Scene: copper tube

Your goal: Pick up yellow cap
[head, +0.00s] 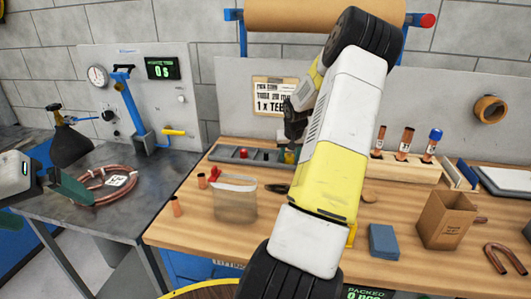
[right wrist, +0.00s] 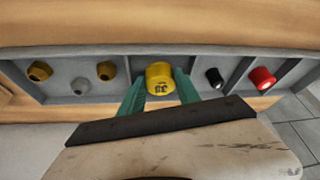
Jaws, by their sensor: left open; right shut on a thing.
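The yellow cap (right wrist: 160,78) sits between the green fingers of my right gripper (right wrist: 160,92) in the right wrist view, with dark marks on its face. The gripper is shut on it at a compartment of the grey parts tray (right wrist: 62,72); I cannot tell whether the cap is clear of the tray floor. In the head view my right arm hides much of the bench middle, and the right gripper (head: 288,150) is at the tray's (head: 226,153) right part. My left gripper (head: 66,187) is open and empty at the left edge, near the coiled copper tube (head: 88,189).
A clear bag (head: 235,203), a cardboard box (head: 446,220), a blue block (head: 383,241) and a tube rack (head: 415,170) stand on the wooden bench.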

